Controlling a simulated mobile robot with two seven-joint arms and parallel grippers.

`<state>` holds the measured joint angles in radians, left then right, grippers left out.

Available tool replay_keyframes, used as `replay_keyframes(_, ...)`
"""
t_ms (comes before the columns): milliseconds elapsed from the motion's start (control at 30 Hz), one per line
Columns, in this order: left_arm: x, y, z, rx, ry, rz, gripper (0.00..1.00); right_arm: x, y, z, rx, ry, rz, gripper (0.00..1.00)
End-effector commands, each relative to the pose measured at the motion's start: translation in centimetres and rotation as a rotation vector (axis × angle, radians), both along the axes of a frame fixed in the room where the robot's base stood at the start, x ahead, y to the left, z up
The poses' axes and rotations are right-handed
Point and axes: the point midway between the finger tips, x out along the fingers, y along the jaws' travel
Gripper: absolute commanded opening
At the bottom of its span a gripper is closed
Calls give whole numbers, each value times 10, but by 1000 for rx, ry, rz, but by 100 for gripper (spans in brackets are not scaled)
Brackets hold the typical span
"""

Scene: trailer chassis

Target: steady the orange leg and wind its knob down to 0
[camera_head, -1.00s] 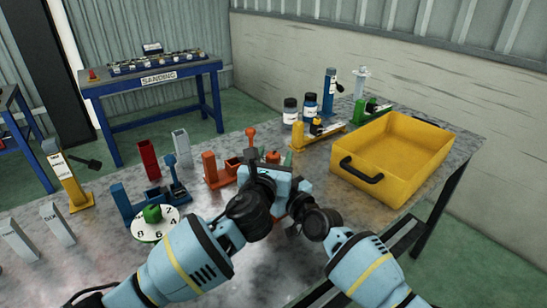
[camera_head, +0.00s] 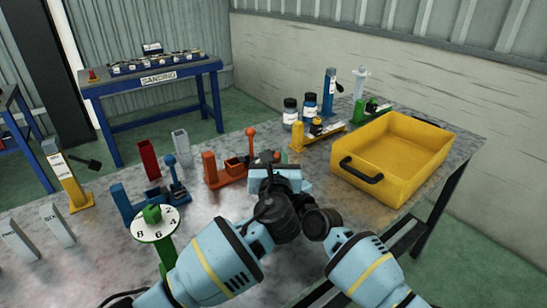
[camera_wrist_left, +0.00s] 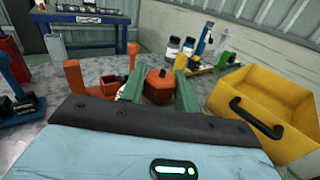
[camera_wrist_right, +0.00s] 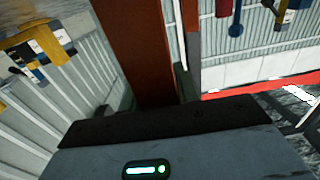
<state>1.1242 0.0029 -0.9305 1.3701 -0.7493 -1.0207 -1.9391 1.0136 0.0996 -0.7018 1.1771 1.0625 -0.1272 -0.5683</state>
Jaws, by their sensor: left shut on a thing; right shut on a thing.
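The orange knob (camera_wrist_left: 158,84) stands between the green fingers of my left gripper (camera_wrist_left: 157,92) in the left wrist view. The left gripper is shut on it; only a bit of the knob (camera_head: 266,156) shows past the gripper in the head view. The orange leg (camera_wrist_right: 140,50) rises as a square post in the right wrist view. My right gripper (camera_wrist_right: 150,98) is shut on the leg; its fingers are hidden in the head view. The knob's scale is hidden under my left gripper, so no reading shows.
A green leg with a white numbered dial (camera_head: 168,222) stands left of my left forearm. A yellow tray (camera_head: 435,150) with a black handle is close on the right. An orange-red fixture (camera_head: 211,172) and a blue fixture (camera_head: 122,203) stand left of the knob. Two jars stand behind.

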Motion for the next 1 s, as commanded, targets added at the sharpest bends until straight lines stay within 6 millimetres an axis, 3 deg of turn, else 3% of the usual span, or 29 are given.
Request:
replay_keyframes(167, 0, 0, 0, 2, 1, 0, 9, 0, 0, 0, 0, 0, 0, 0)
replay_keyframes(200, 0, 0, 0, 2, 1, 0, 33, 0, 0, 0, 0, 0, 0, 0)
replay_keyframes(367, 0, 0, 0, 2, 1, -1, 53, 0, 0, 0, 0, 0, 0, 0)
replay_keyframes(767, -6, 0, 0, 1, 0, -2, 53, 0, 0, 0, 0, 0, 0, 0)
replay_keyframes(1000, -39, -2, -1, 0, 2, -4, 53, 0, 0, 0, 1, 1, 0, 0)
